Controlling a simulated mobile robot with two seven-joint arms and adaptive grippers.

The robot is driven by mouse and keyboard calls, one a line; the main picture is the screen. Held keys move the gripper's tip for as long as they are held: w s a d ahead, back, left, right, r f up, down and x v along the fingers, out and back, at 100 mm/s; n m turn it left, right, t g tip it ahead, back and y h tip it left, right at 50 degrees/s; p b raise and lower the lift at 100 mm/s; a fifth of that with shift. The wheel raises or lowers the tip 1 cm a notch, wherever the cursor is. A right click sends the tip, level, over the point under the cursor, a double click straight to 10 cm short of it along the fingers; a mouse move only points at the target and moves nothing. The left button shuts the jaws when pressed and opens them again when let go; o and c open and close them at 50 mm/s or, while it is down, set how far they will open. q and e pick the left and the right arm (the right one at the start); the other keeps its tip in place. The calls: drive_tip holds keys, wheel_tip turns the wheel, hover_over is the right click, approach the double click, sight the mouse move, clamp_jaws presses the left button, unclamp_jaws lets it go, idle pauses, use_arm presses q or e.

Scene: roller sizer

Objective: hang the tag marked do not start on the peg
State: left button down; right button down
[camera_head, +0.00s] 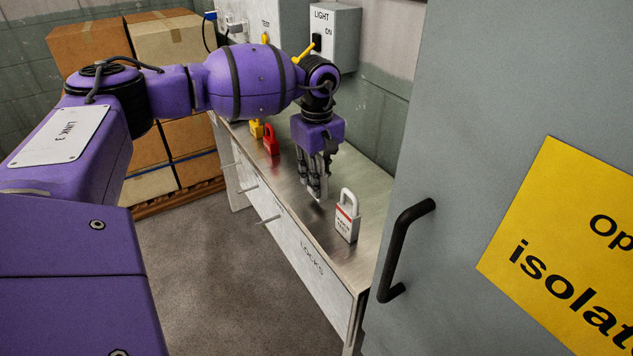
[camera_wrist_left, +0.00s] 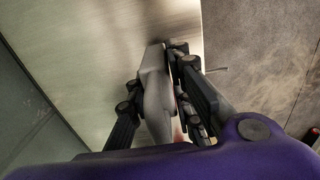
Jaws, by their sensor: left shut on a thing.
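My left gripper (camera_head: 316,192) points down just above the metal bench, beyond the white padlock, its fingers close together. In the left wrist view the gripper (camera_wrist_left: 170,60) is shut on a pale grey thing (camera_wrist_left: 153,85), with a bit of red beside it. I cannot read any marking on it or tell whether it is the tag. Several thin pegs stick out from the bench front; one peg (camera_head: 268,219) is left of the LOCKS lettering. A peg also shows in the left wrist view (camera_wrist_left: 217,70). No tag marked do not start is readable. My right gripper is out of view.
On the bench (camera_head: 372,190) stand a white padlock (camera_head: 346,222) with a red band, a red padlock (camera_head: 271,142) and a yellow padlock (camera_head: 256,129). A grey cabinet door with a black handle (camera_head: 402,250) stands at right. Stacked cartons (camera_head: 168,38) are behind. Floor in front is clear.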

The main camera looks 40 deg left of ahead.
sight(318, 156)
use_arm(q)
drive_tip(key=shift+w+a+f, duration=0.15)
drive_tip(key=shift+w+f, duration=0.05)
drive_tip(key=shift+f, duration=0.8)
drive_tip(key=shift+s+f, duration=0.1)
drive_tip(key=shift+f, duration=0.05)
drive_tip(key=c, duration=1.6)
unclamp_jaws()
drive_tip(key=shift+o, duration=0.2)
drive_tip(key=shift+w+r+b, duration=0.2)
drive_tip(key=shift+r+b, duration=0.3)
drive_tip(key=shift+r, duration=3.5)
